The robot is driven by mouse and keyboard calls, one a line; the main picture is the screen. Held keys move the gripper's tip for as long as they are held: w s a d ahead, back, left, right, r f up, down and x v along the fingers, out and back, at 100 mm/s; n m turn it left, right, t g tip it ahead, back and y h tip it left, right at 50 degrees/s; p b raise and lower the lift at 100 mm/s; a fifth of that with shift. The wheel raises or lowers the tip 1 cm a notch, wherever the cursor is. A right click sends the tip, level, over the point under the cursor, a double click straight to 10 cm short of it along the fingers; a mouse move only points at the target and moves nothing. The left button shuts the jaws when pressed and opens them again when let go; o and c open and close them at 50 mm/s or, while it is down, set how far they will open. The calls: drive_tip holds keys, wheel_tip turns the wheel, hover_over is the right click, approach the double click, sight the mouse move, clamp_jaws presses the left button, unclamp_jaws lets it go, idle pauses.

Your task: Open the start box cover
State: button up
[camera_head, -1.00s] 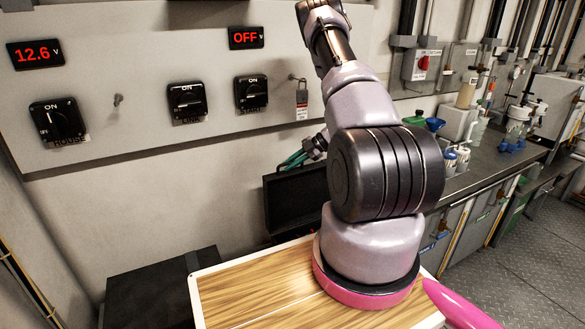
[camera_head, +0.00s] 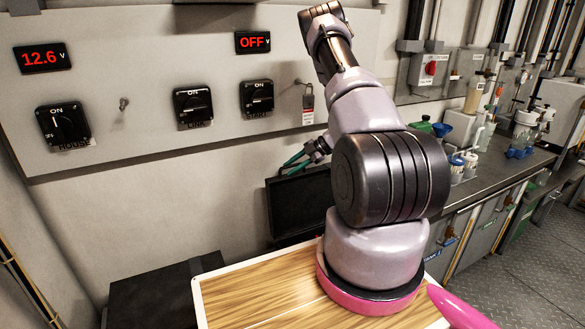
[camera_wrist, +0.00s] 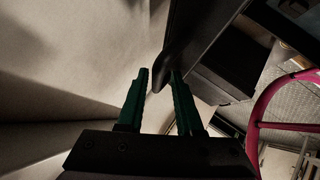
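A black panel (camera_head: 300,204), which looks like the start box cover, stands raised and tilted behind the wooden tabletop in the head view. What lies below it is partly hidden by my arm. My gripper (camera_head: 292,163), with green fingers, is just above the panel's top edge. In the wrist view the gripper (camera_wrist: 160,76) has its fingers apart. A dark rounded lug on the panel's edge (camera_wrist: 178,52) shows between and beyond the fingertips. I cannot tell whether a finger touches it.
A grey wall panel (camera_head: 210,140) behind carries black switches, a padlock (camera_head: 308,105) and red displays. A black box (camera_head: 155,292) stands left of the wooden tabletop (camera_head: 250,295). A bench with bottles (camera_head: 465,165) runs along the right. The right floor is clear.

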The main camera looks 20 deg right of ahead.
drive_tip(key=shift+s, duration=0.15)
drive_tip(key=v, duration=1)
drive_tip(key=shift+d+r, duration=0.2)
drive_tip(key=shift+d, duration=0.15)
